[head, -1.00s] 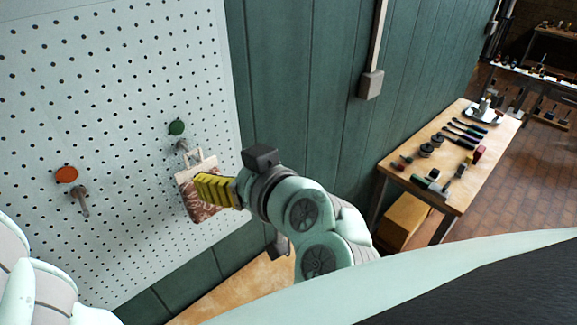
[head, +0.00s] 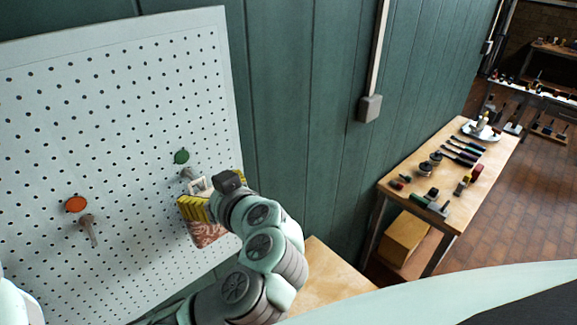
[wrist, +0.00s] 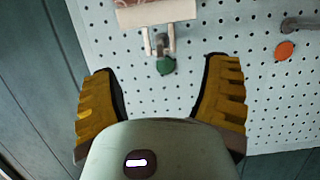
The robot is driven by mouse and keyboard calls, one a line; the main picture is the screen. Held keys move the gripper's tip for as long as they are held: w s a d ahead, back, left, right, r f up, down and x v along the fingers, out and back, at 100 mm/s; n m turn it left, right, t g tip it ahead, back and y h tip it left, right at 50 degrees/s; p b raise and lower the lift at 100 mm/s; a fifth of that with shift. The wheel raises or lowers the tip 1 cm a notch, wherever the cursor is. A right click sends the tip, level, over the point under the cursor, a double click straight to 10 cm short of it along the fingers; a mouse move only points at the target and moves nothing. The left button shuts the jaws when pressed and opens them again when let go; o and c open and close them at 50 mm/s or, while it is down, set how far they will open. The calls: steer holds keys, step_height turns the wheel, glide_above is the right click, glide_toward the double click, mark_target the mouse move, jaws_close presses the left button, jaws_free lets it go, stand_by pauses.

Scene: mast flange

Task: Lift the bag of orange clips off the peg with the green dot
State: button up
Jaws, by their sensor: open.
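The bag (head: 207,238) hangs by its pale handles from the peg (head: 187,173) just below the green dot (head: 181,157) on the pegboard. It is beige with a reddish-brown pattern; its contents are hidden. In the wrist view, which shows the board upside down, the bag (wrist: 157,14) is at the top edge, with its handles (wrist: 173,38) over the peg (wrist: 160,46) and the green dot (wrist: 165,66) below. My gripper (wrist: 163,68) is open and empty, its yellow fingers spread to either side of the dot. In the head view my gripper hides part of the bag.
An orange dot (head: 76,204) marks an empty peg (head: 89,228) to the left on the pegboard (head: 120,110). A wooden table (head: 425,205) with several tools stands at the right. A wooden surface (head: 325,268) lies below the board.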

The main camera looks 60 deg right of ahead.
mark_target(196, 180)
steer(key=p+x, duration=0.1)
steer(key=x, duration=0.1)
steer(key=p+x, duration=0.1)
steer(key=x, duration=0.1)
steer(key=shift+w+a+r, duration=0.1)
steer(key=shift+w+r, duration=0.1)
steer(key=shift+w, duration=0.1)
steer(key=shift+w+d+f+p, duration=0.15)
steer(key=shift+w+f+p, duration=0.15)
steer(key=shift+w+p, duration=0.2)
steer(key=shift+w+d+f+p, duration=0.2)
steer(key=shift+w+f+p, duration=0.1)
steer(key=shift+w+p, duration=0.2)
jaws_close()
